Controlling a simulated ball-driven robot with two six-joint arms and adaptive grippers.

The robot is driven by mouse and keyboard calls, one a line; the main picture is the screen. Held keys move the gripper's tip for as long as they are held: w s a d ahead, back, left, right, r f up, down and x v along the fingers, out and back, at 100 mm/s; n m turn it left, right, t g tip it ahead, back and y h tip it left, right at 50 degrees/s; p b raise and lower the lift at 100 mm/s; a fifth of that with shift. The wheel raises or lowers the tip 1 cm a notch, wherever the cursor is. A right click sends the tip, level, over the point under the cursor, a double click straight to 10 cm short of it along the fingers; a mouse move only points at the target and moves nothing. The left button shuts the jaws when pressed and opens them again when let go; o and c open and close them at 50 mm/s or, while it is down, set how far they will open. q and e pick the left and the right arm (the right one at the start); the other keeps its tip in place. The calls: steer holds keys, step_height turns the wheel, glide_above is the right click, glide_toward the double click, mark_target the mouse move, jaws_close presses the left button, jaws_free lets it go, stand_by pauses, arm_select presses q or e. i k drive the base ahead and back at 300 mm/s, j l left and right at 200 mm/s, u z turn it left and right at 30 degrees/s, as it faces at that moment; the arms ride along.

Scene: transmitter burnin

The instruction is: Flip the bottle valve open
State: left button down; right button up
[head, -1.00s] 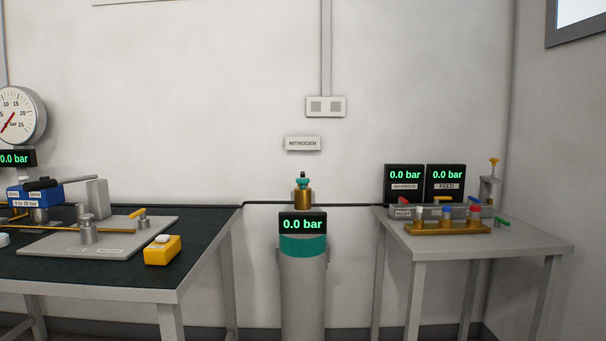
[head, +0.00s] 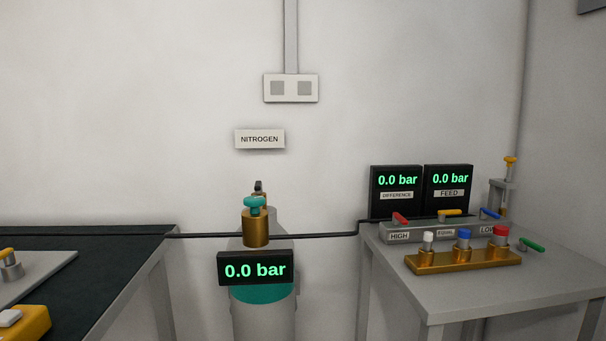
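The nitrogen bottle (head: 263,316) is a grey cylinder with a teal band, standing on the floor against the wall between two tables. On its top is a brass valve body (head: 256,228) with a teal handle (head: 255,204) above it. A small dark grey fitting shows behind the handle. A black display (head: 255,268) on the bottle's front reads 0.0 bar. A NITROGEN sign (head: 260,139) hangs on the wall above. Neither of my grippers is in the picture.
On the right table (head: 440,290) stand DIFFERENCE and FEED displays, both 0.0 bar, a HIGH/EQUAL/LOW valve manifold (head: 430,232), a brass block (head: 462,262) with coloured caps and a green lever (head: 531,244). A dark-topped table (head: 100,262) is at left. A black hose (head: 310,236) runs between the tables.

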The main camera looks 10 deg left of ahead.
mark_target(259, 184)
steer(key=i+j+z, duration=0.25)
steer(key=i, duration=0.2)
steer(key=i+j+z, duration=0.2)
steer(key=i+j, duration=0.15)
steer(key=i, duration=0.05)
